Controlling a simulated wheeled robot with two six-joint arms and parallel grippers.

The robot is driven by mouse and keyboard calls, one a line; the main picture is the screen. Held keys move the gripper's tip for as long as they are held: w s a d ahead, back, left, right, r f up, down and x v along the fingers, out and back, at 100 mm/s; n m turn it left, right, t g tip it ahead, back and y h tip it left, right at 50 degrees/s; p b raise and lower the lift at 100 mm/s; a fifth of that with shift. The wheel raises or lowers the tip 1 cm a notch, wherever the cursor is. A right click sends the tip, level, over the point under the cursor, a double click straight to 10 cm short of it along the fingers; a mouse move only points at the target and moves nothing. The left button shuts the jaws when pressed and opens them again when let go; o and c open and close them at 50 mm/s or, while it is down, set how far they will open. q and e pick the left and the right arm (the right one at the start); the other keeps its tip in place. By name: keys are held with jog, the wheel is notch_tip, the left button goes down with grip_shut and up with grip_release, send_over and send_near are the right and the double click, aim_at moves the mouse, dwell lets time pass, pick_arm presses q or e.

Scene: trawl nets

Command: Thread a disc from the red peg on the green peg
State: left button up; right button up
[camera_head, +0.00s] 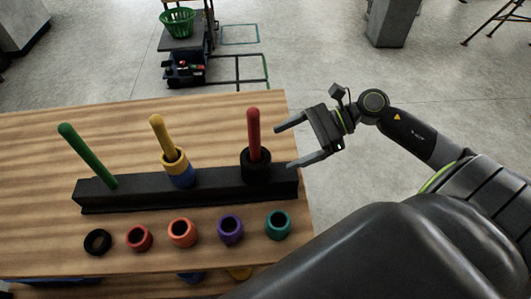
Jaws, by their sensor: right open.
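The red peg (253,135) stands at the right end of a black base (215,180), with a black disc (256,166) around its bottom. The green peg (85,153) leans at the left end of the base and is bare. The yellow peg (162,136) in the middle carries a yellow disc (174,160) on top of a blue disc (182,177). My right gripper (282,147) is open and empty, its fingers pointing left, just right of the red peg. My left gripper is not in view.
Loose discs lie in a row in front of the base: black (97,242), red (139,238), orange (182,233), purple (230,229) and teal (278,225). The wooden table (40,225) ends just right of the base. Behind the table, a cart carries a green basket (178,22).

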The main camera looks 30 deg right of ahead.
aim_at(268, 154)
jog(key=shift+p+x, duration=0.5)
jog(key=shift+x, duration=2.85)
jog(key=shift+c, duration=0.4)
jog(key=c, duration=1.1)
jog(key=shift+o, duration=0.2)
notch_tip(268, 154, up, 19)
jog(key=p, duration=1.1)
jog(key=shift+r, duration=0.1)
